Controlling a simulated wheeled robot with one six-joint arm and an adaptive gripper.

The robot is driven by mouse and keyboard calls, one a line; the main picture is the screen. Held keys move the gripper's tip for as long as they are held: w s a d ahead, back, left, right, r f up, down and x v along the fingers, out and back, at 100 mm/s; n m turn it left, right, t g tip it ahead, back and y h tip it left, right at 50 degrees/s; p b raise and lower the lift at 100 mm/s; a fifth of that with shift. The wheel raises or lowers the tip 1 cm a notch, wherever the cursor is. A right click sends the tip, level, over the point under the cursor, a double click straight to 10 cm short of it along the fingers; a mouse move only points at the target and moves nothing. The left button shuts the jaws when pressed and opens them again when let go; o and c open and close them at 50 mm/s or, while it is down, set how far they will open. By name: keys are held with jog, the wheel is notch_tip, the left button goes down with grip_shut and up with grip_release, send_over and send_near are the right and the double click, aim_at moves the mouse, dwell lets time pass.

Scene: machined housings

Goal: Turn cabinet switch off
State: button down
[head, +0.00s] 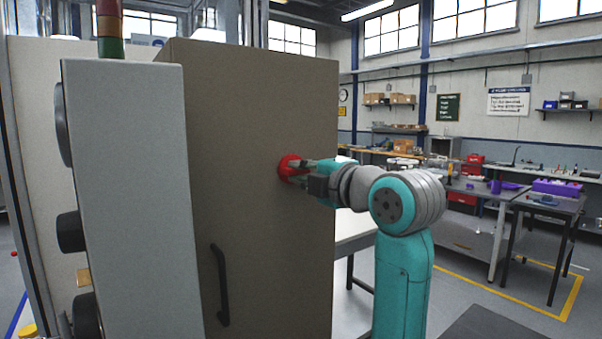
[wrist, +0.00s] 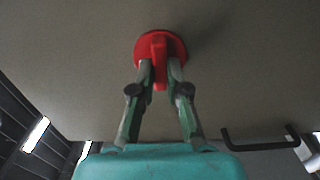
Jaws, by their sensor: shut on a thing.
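The cabinet switch is a red round knob with a raised grip bar (head: 285,167). It sits on the beige-brown cabinet door (head: 262,110), right of the door's middle in the head view. In the wrist view the switch (wrist: 174,44) is at the top centre, and its bar points down toward my gripper. My gripper (head: 299,172) is at the switch. In the wrist view its two fingers (wrist: 160,72) are closed on either side of the bar. The fingertips hide part of the bar.
A black door handle (head: 220,285) is low on the cabinet door; a black handle also shows in the wrist view (wrist: 262,142). A grey panel with black knobs (head: 135,200) stands at the left. A white table (head: 356,236) is behind my arm. Workbenches (head: 500,195) stand farther right.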

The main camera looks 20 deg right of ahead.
dwell(0.4)
jog(key=c, duration=1.2)
grip_release()
jog(key=shift+f, duration=0.1)
jog(key=shift+o, duration=0.2)
jog(key=shift+s, duration=0.1)
jog(key=v, duration=1.1)
jog(key=shift+s, duration=0.35)
jog(key=shift+d, duration=0.15)
